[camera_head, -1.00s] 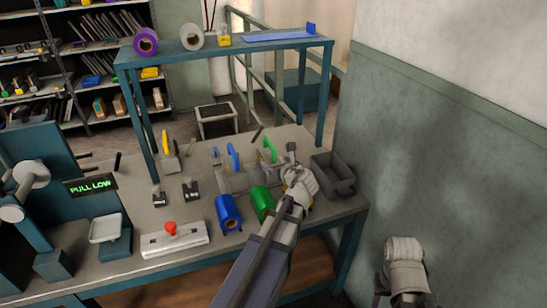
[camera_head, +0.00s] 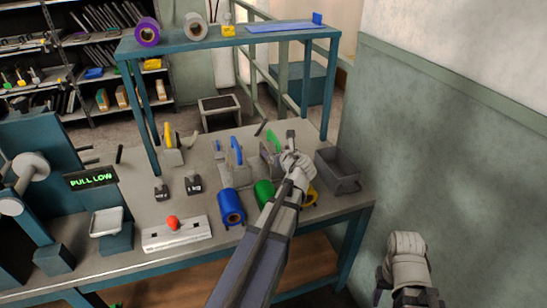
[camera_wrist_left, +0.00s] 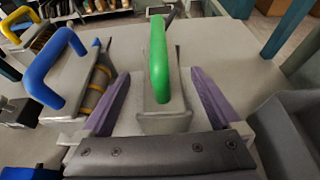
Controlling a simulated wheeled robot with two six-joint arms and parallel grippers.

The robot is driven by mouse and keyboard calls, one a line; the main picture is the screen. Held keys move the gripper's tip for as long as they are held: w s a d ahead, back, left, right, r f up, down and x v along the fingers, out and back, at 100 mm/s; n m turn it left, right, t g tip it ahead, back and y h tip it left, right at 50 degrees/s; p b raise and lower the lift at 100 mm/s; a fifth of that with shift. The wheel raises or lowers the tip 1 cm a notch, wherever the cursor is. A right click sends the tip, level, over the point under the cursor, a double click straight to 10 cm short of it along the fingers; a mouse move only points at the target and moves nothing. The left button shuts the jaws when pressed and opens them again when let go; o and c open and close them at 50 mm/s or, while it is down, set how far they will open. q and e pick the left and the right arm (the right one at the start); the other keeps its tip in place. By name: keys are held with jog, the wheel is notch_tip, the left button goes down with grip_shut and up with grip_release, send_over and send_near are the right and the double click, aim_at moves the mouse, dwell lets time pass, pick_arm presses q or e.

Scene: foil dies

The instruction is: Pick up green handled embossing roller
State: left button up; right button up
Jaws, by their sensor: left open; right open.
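The green handled embossing roller (camera_head: 270,141) stands on the workbench, partly hidden behind my left gripper in the head view. In the left wrist view its green handle (camera_wrist_left: 158,60) stands upright on a grey body, between the two purple fingers. My left gripper (camera_wrist_left: 160,105) is open, with one finger on each side of the roller and a visible gap on both sides. In the head view the left gripper (camera_head: 289,145) is over the right part of the bench. My right gripper (camera_head: 408,295) is low at the right, off the bench; its fingers are barely seen.
A blue handled roller (camera_wrist_left: 55,65) stands close left of the green one, and a yellow handled one (camera_head: 168,145) further left. A grey bin (camera_head: 340,172) is close on the right. Blue (camera_head: 231,207) and green foil rolls (camera_head: 264,193) lie in front. A raised shelf (camera_head: 230,43) spans behind.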

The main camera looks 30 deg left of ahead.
aim_at(274, 148)
pick_arm(q)
jog(key=b+x, duration=0.1)
jog(key=x, duration=0.3)
jog(key=shift+w+a+f, duration=0.15)
jog(key=shift+w, duration=0.15)
jog(key=shift+c, duration=0.4)
grip_shut()
dwell(0.3)
